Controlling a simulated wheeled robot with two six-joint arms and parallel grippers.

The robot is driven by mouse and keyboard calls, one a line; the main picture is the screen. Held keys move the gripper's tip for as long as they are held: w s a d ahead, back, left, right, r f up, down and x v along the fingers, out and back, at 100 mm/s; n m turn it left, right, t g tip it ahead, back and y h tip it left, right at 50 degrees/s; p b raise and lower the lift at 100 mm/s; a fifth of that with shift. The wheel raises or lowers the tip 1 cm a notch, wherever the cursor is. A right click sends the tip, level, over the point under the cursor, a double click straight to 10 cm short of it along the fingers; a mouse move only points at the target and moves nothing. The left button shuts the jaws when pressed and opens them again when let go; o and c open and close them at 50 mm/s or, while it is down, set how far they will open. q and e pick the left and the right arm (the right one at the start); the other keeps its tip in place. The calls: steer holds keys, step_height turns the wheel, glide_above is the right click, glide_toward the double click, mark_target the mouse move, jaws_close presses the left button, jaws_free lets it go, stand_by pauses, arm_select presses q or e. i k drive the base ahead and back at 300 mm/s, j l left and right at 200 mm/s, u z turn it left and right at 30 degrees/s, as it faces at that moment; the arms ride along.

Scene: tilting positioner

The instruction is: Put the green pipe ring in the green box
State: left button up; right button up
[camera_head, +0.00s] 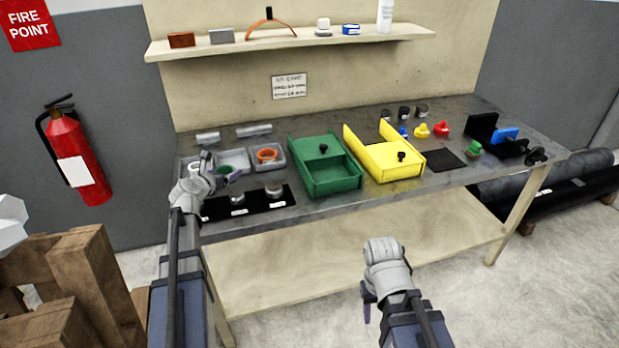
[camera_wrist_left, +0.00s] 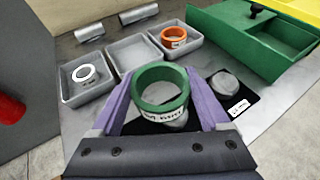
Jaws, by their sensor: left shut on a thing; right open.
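The green pipe ring (camera_wrist_left: 160,88) is between the two purple fingers of my left gripper (camera_wrist_left: 163,105), which is shut on it. In the head view the ring (camera_head: 228,170) is partly hidden by my left gripper (camera_head: 222,182), over the grey trays. A label shows on the ring's near side. The green box (camera_head: 325,184) stands on the bench to the right of my left gripper, with an open compartment and a black knob. It also shows in the left wrist view (camera_wrist_left: 232,40) at the upper right. My right gripper (camera_head: 367,305) is open and empty, in front of the bench.
Grey trays hold an orange ring (camera_head: 267,155) and a white ring (camera_wrist_left: 84,73); the middle tray (camera_wrist_left: 128,60) looks empty. A black mat (camera_head: 270,206) with metal parts lies in front. A yellow box (camera_head: 392,163) stands right of the green box.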

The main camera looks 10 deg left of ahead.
mark_target(330, 179)
steer(key=i+l+u, duration=0.1)
steer(key=u, duration=0.2)
steer(key=l+u, duration=0.35)
steer(key=i+l+u, duration=0.1)
steer(key=l+u, duration=0.35)
steer(key=l, duration=3.1)
steer(key=i+l, duration=0.1)
steer(key=i, duration=0.4)
steer(key=j+u, duration=0.05)
